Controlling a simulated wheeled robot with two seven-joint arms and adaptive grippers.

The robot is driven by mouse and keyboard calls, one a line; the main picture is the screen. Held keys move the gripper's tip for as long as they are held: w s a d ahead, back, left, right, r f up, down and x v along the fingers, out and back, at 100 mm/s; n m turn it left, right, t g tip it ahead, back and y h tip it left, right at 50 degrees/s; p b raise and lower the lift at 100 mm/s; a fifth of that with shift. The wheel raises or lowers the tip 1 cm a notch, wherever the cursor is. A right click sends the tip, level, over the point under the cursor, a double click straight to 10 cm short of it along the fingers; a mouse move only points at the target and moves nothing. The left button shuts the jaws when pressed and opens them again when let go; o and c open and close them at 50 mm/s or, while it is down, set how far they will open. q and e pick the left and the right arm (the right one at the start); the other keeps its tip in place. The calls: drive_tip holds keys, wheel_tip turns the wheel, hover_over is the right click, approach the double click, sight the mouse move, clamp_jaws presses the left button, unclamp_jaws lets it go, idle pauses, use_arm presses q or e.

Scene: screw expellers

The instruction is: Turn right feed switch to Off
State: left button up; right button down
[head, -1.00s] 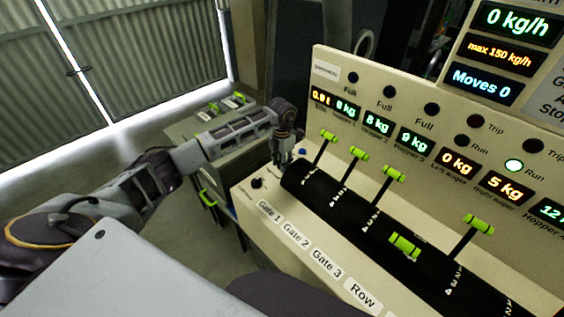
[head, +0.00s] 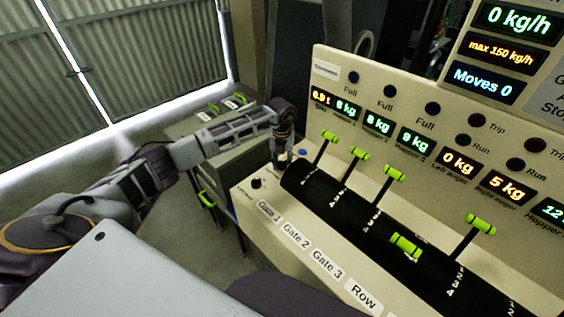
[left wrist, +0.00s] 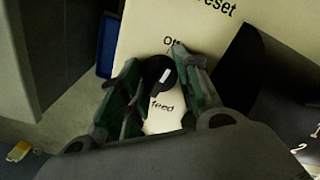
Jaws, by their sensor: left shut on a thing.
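My left gripper (head: 281,166) reaches down to the left end of the cream control panel (head: 300,225). In the left wrist view its green-padded fingers (left wrist: 160,97) are shut around a round black switch knob (left wrist: 152,68). A second small black knob (head: 256,183) stands free to the left of the gripper. My right gripper is not in view.
A blue button (head: 302,153) is close right of my left gripper. Several green-handled levers (head: 358,153) rise from a black curved cover along the panel. Indicator lamps and displays line the upright face. A grey cabinet (head: 222,128) stands behind the arm.

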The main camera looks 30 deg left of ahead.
sight(282, 162)
use_arm(q)
drive_tip(key=shift+n, duration=0.8)
drive_tip(key=o, duration=1.1)
drive_tip(key=shift+c, duration=0.2)
wheel_tip(282, 162, up, 12)
idle(0.7)
